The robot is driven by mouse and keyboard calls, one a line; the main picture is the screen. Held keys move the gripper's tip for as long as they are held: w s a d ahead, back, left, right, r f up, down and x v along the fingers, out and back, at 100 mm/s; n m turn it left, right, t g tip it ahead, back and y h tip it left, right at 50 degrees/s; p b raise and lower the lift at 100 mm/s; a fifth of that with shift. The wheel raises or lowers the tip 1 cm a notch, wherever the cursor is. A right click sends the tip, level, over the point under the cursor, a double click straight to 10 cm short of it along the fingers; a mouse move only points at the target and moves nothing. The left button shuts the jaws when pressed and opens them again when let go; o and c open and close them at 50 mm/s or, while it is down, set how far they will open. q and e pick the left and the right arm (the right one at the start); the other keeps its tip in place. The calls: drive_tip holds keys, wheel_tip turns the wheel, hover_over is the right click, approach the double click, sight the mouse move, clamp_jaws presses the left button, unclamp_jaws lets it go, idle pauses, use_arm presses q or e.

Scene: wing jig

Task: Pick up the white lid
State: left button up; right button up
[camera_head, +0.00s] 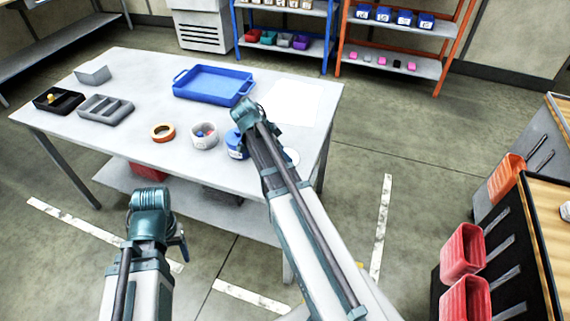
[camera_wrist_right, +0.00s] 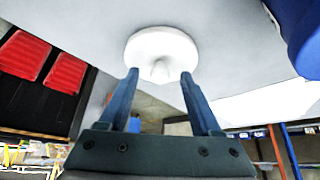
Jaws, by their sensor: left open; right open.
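The white lid (camera_head: 292,156) lies flat near the table's right front edge in the head view, partly hidden by my right arm. In the right wrist view the lid (camera_wrist_right: 143,45) is a round white disc with a small knob. My right gripper (camera_wrist_right: 160,74) is open, its two fingers pointing at the lid with the knob in line between them. I cannot tell whether they touch it. My right arm hides the right fingers in the head view. My left gripper (camera_head: 183,246) is in front of the table, away from the lid, mostly hidden behind its arm.
A blue container (camera_head: 235,146) stands close to the lid, also visible in the right wrist view (camera_wrist_right: 299,35). A white bowl (camera_head: 204,136), orange tape roll (camera_head: 162,132) and blue tray (camera_head: 213,96) are further left and back. A white sheet (camera_head: 291,101) lies behind.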

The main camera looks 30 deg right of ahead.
clamp_jaws()
idle(0.3)
drive_tip(key=shift+r, duration=0.1)
drive_tip(key=shift+r+p, duration=0.45)
drive_tip(key=shift+p, duration=0.2)
wheel_tip(320, 180, up, 3)
drive_tip(key=p, duration=0.2)
drive_tip(key=shift+f+p, duration=0.1)
drive_tip(key=shift+p, duration=0.3)
drive_tip(key=s+a, duration=0.2)
drive_tip(key=a, duration=0.2)
drive_tip(key=s+a, duration=0.3)
drive_tip(key=a, duration=0.2)
drive_tip(key=s+a+r+p, duration=0.1)
drive_tip(key=s+a, duration=0.1)
drive_tip(key=a, duration=0.2)
drive_tip(key=shift+s+a, duration=0.2)
drive_tip(key=shift+a, duration=0.4)
